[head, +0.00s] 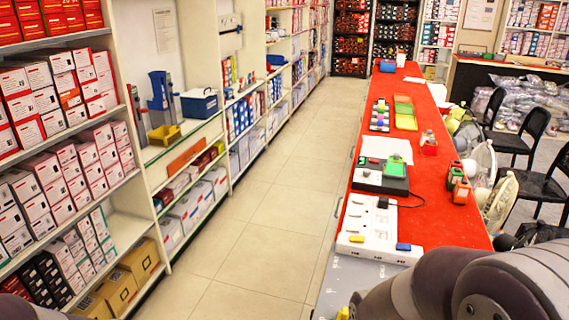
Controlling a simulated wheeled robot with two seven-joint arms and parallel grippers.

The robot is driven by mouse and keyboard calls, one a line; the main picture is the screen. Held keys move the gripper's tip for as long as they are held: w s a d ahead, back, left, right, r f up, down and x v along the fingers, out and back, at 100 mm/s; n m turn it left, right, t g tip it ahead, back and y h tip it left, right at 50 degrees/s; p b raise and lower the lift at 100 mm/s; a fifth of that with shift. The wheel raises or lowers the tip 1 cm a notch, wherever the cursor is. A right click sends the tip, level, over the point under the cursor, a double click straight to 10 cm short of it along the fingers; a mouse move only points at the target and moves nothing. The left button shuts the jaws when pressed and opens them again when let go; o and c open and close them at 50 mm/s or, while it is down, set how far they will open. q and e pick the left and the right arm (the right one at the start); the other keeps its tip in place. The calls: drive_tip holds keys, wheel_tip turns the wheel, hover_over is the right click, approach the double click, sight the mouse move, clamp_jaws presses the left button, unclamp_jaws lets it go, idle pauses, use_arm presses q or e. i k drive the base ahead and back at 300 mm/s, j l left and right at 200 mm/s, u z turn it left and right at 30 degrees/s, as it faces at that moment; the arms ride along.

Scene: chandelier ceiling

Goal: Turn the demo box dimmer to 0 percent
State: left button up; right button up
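A white box with sockets and switches (365,243) lies at the near end of the long red-topped counter (440,222). It looks like the demo box. It has dark parts, a black plug-like piece at its upper edge and a blue piece at its near right corner. I cannot tell which part is the dimmer or read its setting. My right arm's large grey-purple links fill the bottom right corner, close to the box's near end. Its gripper is not in view. A dark piece of my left arm shows at the bottom left corner; its gripper is not in view.
Behind the box, a dark board with a green block (395,166) and coloured trays (404,113) lie on the counter. Fans (480,160) and black chairs (510,143) stand to the right. Shelves of boxes (65,160) line the left. The tiled aisle (265,200) is clear.

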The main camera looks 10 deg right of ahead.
sight(367, 172)
drive_tip(key=i+j, duration=0.15)
drive_tip(key=j, duration=0.2)
drive_tip(key=i+j+u, duration=0.1)
drive_tip(key=j, duration=0.25)
drive_tip(key=i+j, duration=0.15)
drive_tip(key=j, duration=0.2)
drive_tip(key=i+j, duration=0.15)
drive_tip(key=j, duration=0.2)
drive_tip(key=i+z, duration=0.25)
drive_tip(key=i, duration=0.3)
drive_tip(key=i+j+z, duration=0.2)
drive_tip(key=i, duration=0.3)
drive_tip(key=i+j+z, duration=0.25)
drive_tip(key=i, duration=0.3)
drive_tip(key=i+z, duration=0.35)
drive_tip(key=i+j+z, duration=0.1)
drive_tip(key=i+z, duration=0.25)
drive_tip(key=i, duration=0.2)
drive_tip(key=i+j+z, duration=0.2)
drive_tip(key=i+z, duration=0.15)
drive_tip(key=i+l+z, duration=0.1)
drive_tip(key=i+z, duration=0.15)
drive_tip(key=z, duration=0.15)
drive_tip(key=i+z, duration=0.2)
drive_tip(key=z, duration=0.2)
drive_tip(key=i+z, duration=0.25)
drive_tip(key=z, duration=0.15)
drive_tip(key=i+j+z, duration=0.15)
drive_tip(key=z, duration=0.2)
drive_tip(key=i, duration=0.05)
